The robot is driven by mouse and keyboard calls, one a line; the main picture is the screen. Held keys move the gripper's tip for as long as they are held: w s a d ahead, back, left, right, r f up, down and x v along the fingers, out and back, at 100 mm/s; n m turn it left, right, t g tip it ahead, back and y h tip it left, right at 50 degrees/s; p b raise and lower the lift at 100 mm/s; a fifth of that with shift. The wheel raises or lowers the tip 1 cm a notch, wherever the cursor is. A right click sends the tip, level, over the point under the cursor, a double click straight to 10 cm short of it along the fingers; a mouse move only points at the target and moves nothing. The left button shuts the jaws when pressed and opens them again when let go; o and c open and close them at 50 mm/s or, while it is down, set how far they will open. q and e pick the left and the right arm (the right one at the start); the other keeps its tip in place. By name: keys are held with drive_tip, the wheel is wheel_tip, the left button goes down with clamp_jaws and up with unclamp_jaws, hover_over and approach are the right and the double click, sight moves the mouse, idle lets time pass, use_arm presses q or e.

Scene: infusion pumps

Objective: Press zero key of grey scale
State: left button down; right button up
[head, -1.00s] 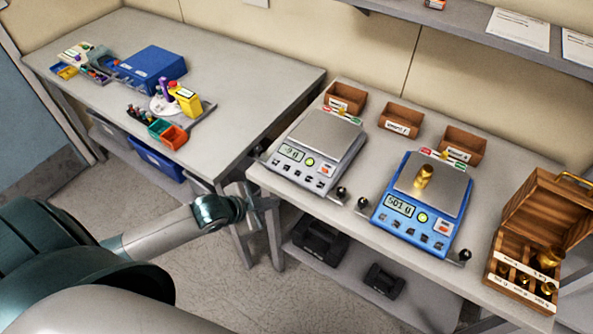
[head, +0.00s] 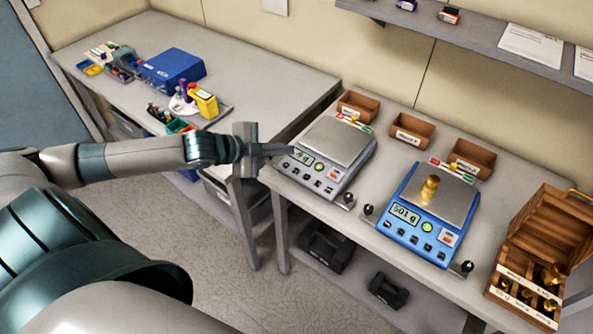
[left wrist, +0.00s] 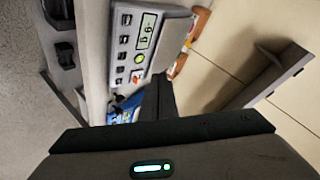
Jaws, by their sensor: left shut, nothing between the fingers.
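The grey scale (head: 338,141) stands on the right-hand table with an empty pan. Its front panel has a lit display, a round green button and several dark keys; I cannot read which is the zero key. In the left wrist view the scale's panel (left wrist: 125,48) shows sideways, above and left of the fingers. My left gripper (head: 284,149) is shut and empty, its fingertips at the scale's left side near the display in the head view; I cannot tell whether they touch. The shut fingers also show in the left wrist view (left wrist: 158,98). My right gripper is out of view.
A blue scale (head: 428,215) with a brass weight (head: 429,188) on it stands to the right. Small wooden boxes (head: 412,131) line the back. An open wooden weight case (head: 545,225) is at far right. A shelf (head: 470,40) hangs above.

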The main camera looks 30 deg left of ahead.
sight(296, 171)
use_arm(q)
drive_tip(key=shift+a, duration=0.1)
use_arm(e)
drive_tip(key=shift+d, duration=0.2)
use_arm(q)
drive_tip(key=shift+f, duration=0.1)
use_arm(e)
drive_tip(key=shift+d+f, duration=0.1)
